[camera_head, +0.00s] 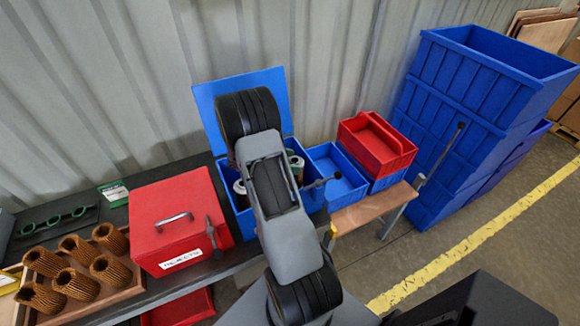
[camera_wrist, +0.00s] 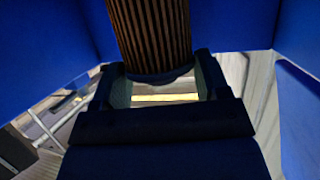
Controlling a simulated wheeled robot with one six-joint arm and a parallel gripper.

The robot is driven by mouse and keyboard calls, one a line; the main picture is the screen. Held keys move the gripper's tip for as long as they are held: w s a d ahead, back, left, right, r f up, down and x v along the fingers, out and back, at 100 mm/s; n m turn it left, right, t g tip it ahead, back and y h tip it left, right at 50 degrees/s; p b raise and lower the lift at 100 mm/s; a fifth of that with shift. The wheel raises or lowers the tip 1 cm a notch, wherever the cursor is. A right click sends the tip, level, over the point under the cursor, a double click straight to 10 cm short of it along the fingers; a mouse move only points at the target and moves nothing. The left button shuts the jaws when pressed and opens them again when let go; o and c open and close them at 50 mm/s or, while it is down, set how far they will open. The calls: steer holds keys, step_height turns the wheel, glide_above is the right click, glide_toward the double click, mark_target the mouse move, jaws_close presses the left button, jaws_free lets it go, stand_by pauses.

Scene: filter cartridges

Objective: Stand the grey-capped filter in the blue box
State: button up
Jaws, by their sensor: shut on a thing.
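The blue box (camera_head: 244,224) stands on the dark bench with its lid (camera_head: 207,104) raised at the back. My arm crosses in front of it and hides much of its inside and my gripper in the head view. In the wrist view my gripper (camera_wrist: 158,74) is shut on a brown pleated filter (camera_wrist: 150,28), near a dark end band. Its cap colour cannot be made out. Blue surfaces surround the filter. Inside the box, a pale filter with a dark top (camera_head: 240,187) shows left of my arm and a green-topped one (camera_head: 296,162) shows right.
A closed red REJECTS box (camera_head: 180,205) stands close left of the blue box. Several brown filters sit in a wooden tray (camera_head: 118,290) further left. A shallow blue tray (camera_head: 338,178), red bins (camera_head: 378,140) and tall stacked blue crates (camera_head: 450,120) are on the right.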

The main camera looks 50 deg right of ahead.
steer(key=shift+f, duration=1.3)
steer(key=o, duration=1.2)
steer(key=shift+w+a+r, duration=0.15)
steer(key=shift+r, duration=0.05)
steer(key=b+v, duration=0.1)
steer(key=v, duration=0.6)
steer(key=shift+w+r, duration=0.1)
